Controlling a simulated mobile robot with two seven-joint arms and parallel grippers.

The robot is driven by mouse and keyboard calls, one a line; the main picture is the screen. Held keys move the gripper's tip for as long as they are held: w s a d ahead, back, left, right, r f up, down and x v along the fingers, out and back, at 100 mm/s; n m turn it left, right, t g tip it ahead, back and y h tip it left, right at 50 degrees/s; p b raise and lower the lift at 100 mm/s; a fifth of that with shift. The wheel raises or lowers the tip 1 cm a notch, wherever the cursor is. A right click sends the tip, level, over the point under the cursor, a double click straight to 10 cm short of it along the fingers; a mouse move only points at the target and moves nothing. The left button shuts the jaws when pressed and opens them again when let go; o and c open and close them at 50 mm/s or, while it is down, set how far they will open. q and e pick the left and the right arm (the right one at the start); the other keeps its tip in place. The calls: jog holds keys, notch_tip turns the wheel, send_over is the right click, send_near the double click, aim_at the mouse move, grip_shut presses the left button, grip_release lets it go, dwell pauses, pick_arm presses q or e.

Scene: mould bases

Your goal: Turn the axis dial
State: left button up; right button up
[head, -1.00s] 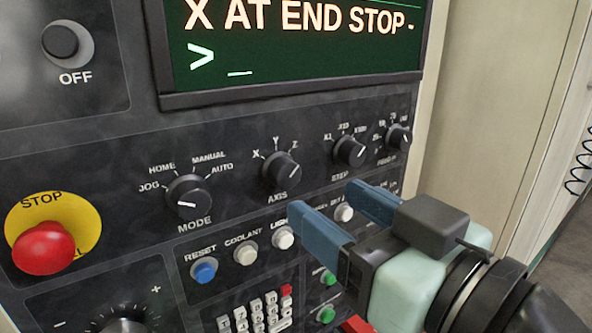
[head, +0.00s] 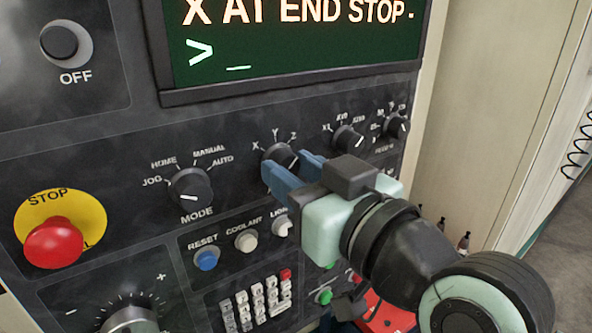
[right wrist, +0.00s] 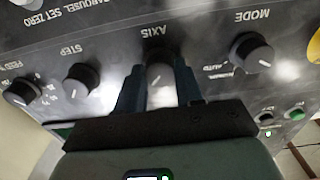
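The axis dial (head: 278,153) is a round black knob on the dark control panel, with X, Y and Z marked around it. The fingers hide its lower part in the head view. My right gripper (head: 289,165) has its two blue fingers at the dial. In the right wrist view the dial (right wrist: 159,78) lies between the fingers of the right gripper (right wrist: 160,84), one on each side, with the fingers apart. I cannot tell whether they touch it. My left gripper is not in view.
The mode dial (head: 190,188) is left of the axis dial, and the step dial (head: 347,139) is right of it. A red stop button (head: 54,243) is at lower left. Push buttons and a keypad (head: 256,303) lie below. A screen (head: 290,45) above reads "X AT END STOP".

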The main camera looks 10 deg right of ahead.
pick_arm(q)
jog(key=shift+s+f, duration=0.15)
pick_arm(e)
jog(key=shift+n, duration=0.3)
jog(key=n+b, duration=0.1)
jog(key=n, duration=0.2)
jog(key=shift+n, duration=0.3)
jog(key=n+b, duration=0.1)
jog(key=n, duration=0.8)
jog(key=shift+b, duration=0.35)
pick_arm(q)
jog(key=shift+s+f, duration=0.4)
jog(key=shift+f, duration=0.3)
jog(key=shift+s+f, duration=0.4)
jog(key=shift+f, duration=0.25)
pick_arm(e)
jog(key=shift+n, duration=2.3)
jog(key=o, duration=1.1)
jog(key=shift+c, duration=0.2)
